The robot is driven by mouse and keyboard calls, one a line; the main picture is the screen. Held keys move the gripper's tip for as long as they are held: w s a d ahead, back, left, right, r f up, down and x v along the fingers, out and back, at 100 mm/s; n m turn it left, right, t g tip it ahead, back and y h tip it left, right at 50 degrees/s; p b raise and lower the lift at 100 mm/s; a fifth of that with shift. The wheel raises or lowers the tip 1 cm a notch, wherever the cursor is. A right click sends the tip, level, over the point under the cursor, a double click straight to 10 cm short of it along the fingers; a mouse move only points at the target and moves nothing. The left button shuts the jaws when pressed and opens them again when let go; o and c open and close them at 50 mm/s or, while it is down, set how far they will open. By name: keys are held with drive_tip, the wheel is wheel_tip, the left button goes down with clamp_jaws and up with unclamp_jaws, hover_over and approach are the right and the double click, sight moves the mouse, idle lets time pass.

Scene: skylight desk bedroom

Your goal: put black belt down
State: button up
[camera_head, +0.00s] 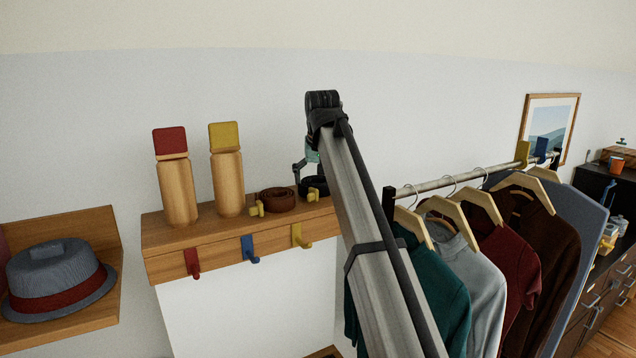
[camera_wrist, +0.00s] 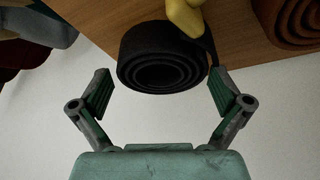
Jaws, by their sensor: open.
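The black belt (camera_head: 315,184) is rolled in a coil on the wooden wall shelf (camera_head: 215,232), partly hidden by my arm. A yellow piece (camera_head: 313,195) is at its front. In the wrist view the black coil (camera_wrist: 165,60) lies by the shelf's edge, with the yellow piece (camera_wrist: 187,16) against it. My gripper (camera_wrist: 160,92) is open, one finger at each side of the coil, with a gap on the left. The right finger is close to the coil; I cannot tell whether it touches. In the head view my gripper (camera_head: 308,172) is just above and behind the belt.
A coiled brown belt (camera_head: 277,203) lies left of the black one. Two wooden bottles with red (camera_head: 176,190) and yellow (camera_head: 227,180) caps stand on the shelf. Coloured hooks (camera_head: 249,250) line its front. A clothes rail (camera_head: 445,184) with hung garments is to the right.

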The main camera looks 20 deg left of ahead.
drive_tip(key=b+v, duration=0.3)
drive_tip(key=v, duration=0.8)
drive_tip(key=shift+d, duration=0.1)
